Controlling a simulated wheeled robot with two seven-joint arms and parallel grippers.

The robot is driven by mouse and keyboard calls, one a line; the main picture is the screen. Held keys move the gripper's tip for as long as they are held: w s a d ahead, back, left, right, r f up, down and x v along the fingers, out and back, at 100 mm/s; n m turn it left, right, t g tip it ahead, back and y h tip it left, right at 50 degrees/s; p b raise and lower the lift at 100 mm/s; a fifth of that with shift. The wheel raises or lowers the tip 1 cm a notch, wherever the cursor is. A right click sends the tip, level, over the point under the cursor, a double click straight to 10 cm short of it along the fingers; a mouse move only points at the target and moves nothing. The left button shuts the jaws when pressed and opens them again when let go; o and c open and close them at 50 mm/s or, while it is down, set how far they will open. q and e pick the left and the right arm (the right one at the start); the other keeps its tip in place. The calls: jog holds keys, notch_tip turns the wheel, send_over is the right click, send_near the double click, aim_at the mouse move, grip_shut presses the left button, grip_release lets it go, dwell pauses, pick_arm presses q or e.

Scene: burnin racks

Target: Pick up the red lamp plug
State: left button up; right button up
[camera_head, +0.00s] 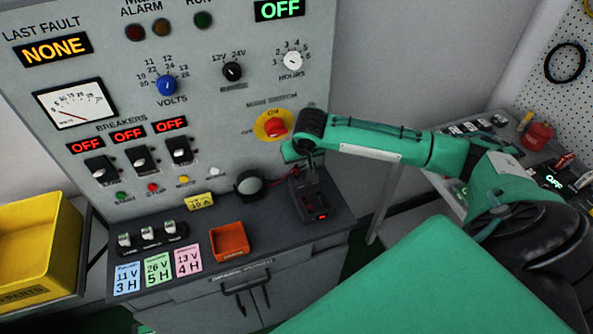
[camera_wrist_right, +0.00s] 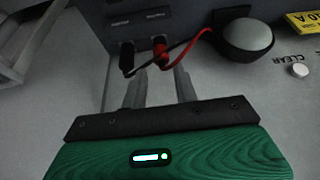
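The red lamp plug (camera_wrist_right: 158,48) stands in the right wrist view beside a black plug (camera_wrist_right: 127,58). A red wire and a dark wire run from them toward the round lamp (camera_wrist_right: 246,38), which also shows in the head view (camera_head: 250,184). My right gripper (camera_wrist_right: 160,88) has its two fingers apart, with nothing between them. The fingertips point toward the plugs and lie close to the red one; I cannot tell whether they touch. In the head view my right gripper (camera_head: 308,165) hangs over the desk beside the panel, right of the lamp. My left gripper is not in view.
The grey panel (camera_head: 215,110) rises behind the desk, with a red button (camera_head: 275,127) near my right wrist. An orange tray (camera_head: 229,241) and coloured cards (camera_head: 158,270) lie to the left. A yellow bin (camera_head: 35,245) stands at far left.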

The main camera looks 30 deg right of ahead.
aim_at(297, 168)
jog(key=p+x, duration=0.1)
jog(key=x, duration=0.1)
jog(key=p+x, duration=0.1)
jog(key=x, duration=0.1)
jog(key=shift+s+a+f, duration=0.1)
jog(key=shift+a+f, duration=0.05)
jog(key=shift+f, duration=0.6)
jog(key=c, duration=0.6)
